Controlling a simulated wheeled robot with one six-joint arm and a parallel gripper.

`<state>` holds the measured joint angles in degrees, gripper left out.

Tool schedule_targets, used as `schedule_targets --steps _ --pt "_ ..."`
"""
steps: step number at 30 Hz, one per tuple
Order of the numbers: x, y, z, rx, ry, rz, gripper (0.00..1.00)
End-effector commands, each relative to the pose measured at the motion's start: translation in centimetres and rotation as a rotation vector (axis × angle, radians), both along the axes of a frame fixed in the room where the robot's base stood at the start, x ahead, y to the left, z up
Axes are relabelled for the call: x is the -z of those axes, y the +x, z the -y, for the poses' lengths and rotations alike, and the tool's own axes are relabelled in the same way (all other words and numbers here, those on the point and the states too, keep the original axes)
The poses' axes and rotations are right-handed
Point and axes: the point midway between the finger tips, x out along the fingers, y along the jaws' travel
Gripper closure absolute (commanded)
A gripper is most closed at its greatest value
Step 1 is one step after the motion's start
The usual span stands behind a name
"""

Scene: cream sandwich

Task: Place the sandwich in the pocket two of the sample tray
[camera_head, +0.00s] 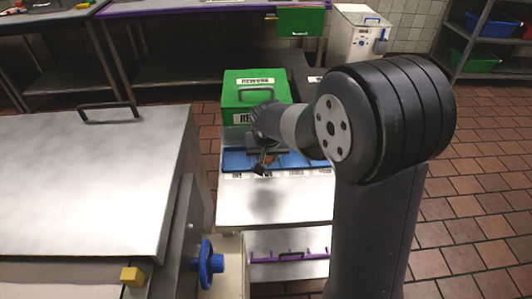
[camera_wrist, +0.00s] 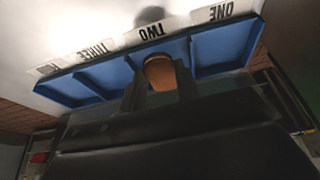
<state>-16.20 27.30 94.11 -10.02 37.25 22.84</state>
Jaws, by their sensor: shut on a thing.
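The sandwich (camera_wrist: 160,72) is a small rounded tan-brown piece between the two dark fingers of my gripper (camera_wrist: 161,84) in the wrist view. My gripper is shut on it. The sample tray (camera_wrist: 220,48) is blue with dividers and white labels ONE, TWO and THREE, seen upside down. The sandwich appears in front of the pocket labelled TWO (camera_wrist: 152,32); its height above the tray floor cannot be told. In the head view my gripper (camera_head: 262,163) is over the blue tray (camera_head: 232,161), and the sandwich is mostly hidden.
A green box (camera_head: 236,97) labelled REWORK stands behind the tray. The bare steel tabletop (camera_head: 300,205) lies in front of it. A large metal lid (camera_head: 90,190) with a handle is at left, with a blue knob (camera_head: 206,263) and a yellow block (camera_head: 132,276) near it.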

Motion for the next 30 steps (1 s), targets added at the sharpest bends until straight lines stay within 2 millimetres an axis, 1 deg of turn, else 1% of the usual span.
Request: schedule_targets --steps 1,3,8,11,15,18,26,29,30 --pt "0.0 0.9 0.1 0.002 0.000 -0.001 0.90" --pt "0.0 1.7 0.0 0.002 0.000 -0.001 0.90" --pt "0.0 2.6 0.0 -0.001 -0.001 -0.001 0.90" --pt "0.0 3.5 0.0 0.000 -0.001 0.000 0.90" --pt "2.4 3.3 0.0 -0.001 -0.001 -0.005 0.90" --pt "3.5 3.4 0.0 0.000 0.000 -0.002 0.90" --pt "3.6 3.4 0.0 0.000 0.000 0.000 0.90" --pt "4.0 3.4 0.0 0.000 0.000 0.000 0.90" --pt "3.8 3.4 0.0 0.000 0.000 0.000 0.67"
